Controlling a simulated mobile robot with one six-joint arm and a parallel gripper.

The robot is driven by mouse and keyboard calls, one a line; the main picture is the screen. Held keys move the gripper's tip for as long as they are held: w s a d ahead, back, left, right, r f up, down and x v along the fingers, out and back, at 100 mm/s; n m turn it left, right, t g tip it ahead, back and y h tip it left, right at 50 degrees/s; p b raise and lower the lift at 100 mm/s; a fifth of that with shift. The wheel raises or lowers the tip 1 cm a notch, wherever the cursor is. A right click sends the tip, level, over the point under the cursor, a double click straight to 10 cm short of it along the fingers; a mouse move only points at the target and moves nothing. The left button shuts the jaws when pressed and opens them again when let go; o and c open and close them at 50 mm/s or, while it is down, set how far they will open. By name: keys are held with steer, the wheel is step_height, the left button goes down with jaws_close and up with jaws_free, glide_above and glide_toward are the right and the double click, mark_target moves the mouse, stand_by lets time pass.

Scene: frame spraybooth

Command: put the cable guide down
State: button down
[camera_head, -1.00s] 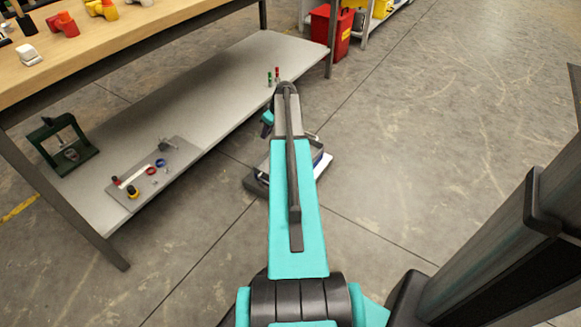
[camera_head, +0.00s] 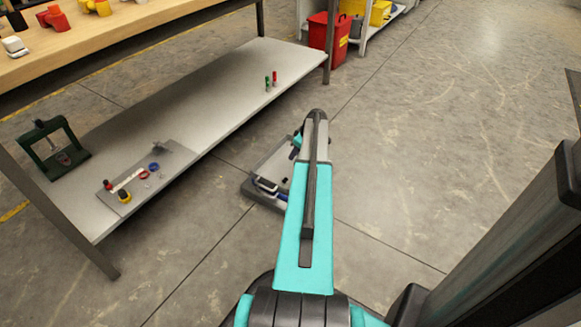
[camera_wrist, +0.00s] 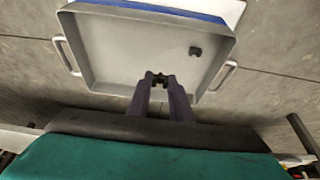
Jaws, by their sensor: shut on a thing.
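In the wrist view my gripper (camera_wrist: 160,84) is shut on a small black piece (camera_wrist: 159,77), which looks like the cable guide; only a little of it shows between the fingertips. Behind the fingertips lies a shallow grey tray (camera_wrist: 110,60) with a handle on each side. The height of the held piece above the tray is hard to tell. A second small dark piece (camera_wrist: 195,51) shows inside the tray, right of the fingertips. In the head view my arm hides the gripper's tips and the held piece.
In the head view a low grey shelf (camera_head: 200,105) runs along the left, with a board of small parts (camera_head: 150,175), a dark green press (camera_head: 55,148) and small red and green pieces (camera_head: 270,80) on it. A red bin (camera_head: 328,38) stands behind. Floor at right is clear.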

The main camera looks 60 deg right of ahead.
steer(key=shift+f+b, duration=0.95)
steer(key=shift+f, duration=1.5)
steer(key=shift+f, duration=0.1)
steer(key=shift+f+b, duration=1.1)
steer(key=shift+f, duration=1.25)
steer(key=shift+f, duration=0.15)
steer(key=c, duration=1.6)
jaws_free()
steer(key=p+v, duration=0.5)
steer(key=v, duration=0.7)
